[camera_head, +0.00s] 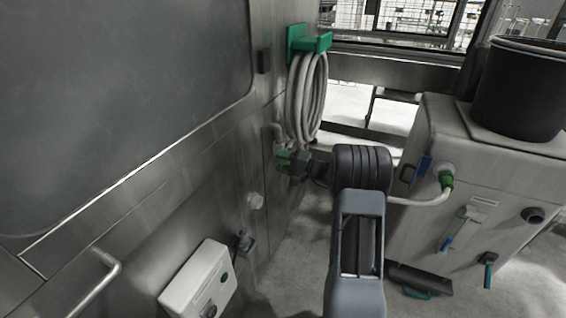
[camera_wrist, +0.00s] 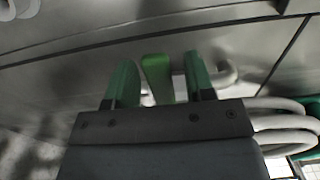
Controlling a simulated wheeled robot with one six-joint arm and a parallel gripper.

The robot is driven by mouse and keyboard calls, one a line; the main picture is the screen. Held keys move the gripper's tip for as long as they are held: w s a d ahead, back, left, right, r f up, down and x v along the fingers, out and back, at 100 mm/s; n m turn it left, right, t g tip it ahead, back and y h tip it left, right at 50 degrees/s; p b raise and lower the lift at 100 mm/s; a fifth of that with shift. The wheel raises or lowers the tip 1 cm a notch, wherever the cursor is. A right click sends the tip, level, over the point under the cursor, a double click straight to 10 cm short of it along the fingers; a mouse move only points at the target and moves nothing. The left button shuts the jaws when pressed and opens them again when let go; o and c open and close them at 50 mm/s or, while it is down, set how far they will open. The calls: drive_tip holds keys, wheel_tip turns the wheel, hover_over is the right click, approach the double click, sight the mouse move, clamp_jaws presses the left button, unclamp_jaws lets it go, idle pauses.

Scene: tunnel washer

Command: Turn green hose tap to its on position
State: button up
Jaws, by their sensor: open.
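The green hose tap handle (camera_wrist: 157,76) stands between the two green fingers of my gripper (camera_wrist: 158,84) in the wrist view. The fingers are apart, with a gap on each side of the handle. In the head view my gripper (camera_head: 287,160) is at the steel wall, just below the coiled hose, and largely covers the tap. A pale pipe bend (camera_head: 278,132) shows just above it. The tap's body is mostly hidden behind the fingers and the gripper's front plate.
A coiled white hose (camera_head: 306,98) hangs from a green holder (camera_head: 309,42) above my gripper. A grey box (camera_head: 196,280) juts from the wall at lower left. A steel cabinet (camera_head: 480,185) with a dark bucket (camera_head: 520,88) stands at right. Some floor between is clear.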

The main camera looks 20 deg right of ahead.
clamp_jaws()
idle(0.4)
